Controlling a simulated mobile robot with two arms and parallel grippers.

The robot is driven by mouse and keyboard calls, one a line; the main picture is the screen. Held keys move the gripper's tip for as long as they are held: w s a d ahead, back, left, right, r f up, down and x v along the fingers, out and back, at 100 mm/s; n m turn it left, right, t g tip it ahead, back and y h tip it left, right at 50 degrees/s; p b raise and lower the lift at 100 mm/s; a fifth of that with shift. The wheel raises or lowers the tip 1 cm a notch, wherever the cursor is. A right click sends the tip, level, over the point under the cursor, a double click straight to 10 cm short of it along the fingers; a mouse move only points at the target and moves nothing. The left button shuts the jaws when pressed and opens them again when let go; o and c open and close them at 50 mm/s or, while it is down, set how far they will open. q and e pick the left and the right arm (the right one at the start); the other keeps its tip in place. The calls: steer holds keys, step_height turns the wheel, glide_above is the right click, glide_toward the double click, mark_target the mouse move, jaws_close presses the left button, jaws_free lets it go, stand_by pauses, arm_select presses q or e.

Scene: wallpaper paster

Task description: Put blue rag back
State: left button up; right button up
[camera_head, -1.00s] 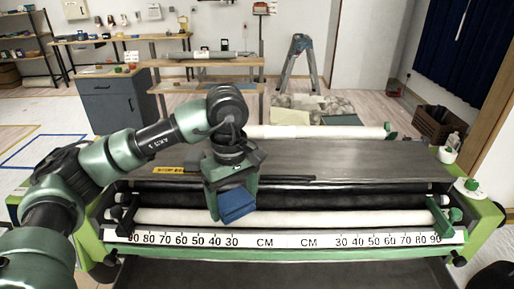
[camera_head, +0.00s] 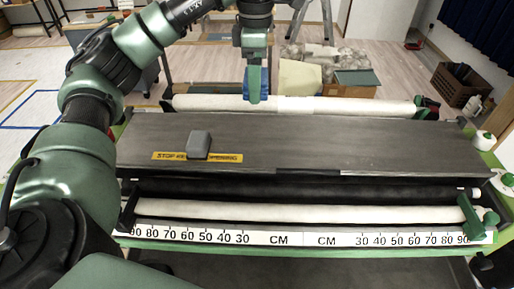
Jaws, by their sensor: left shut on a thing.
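The blue rag (camera_head: 246,88) is partly hidden behind my left gripper (camera_head: 254,98) in the head view. My left gripper is shut on the blue rag, pointing down near the far edge of the machine, in front of the far white roll (camera_head: 310,105) as seen in the picture. I cannot tell whether the rag touches the roll. My right gripper is not in view.
The wallpaper machine's dark top (camera_head: 330,140) is mostly clear, with a grey block (camera_head: 199,143) by a yellow warning label (camera_head: 170,156). A near white roll (camera_head: 300,212) lies above the centimetre scale. A brown crate (camera_head: 460,84) stands on the floor at right.

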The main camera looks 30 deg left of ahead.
arm_select(q)
steer(key=shift+f, duration=0.1)
step_height(320, 180, down, 9)
steer(key=b, duration=0.2)
steer(key=p, duration=0.1)
glide_above(256, 151)
step_height(256, 151, down, 6)
steer(key=shift+f, duration=0.6)
step_height(256, 151, down, 3)
steer(key=shift+f+p, duration=0.1)
steer(key=shift+p, duration=0.5)
steer(key=shift+f+b, duration=0.35)
steer(key=o, duration=1.4)
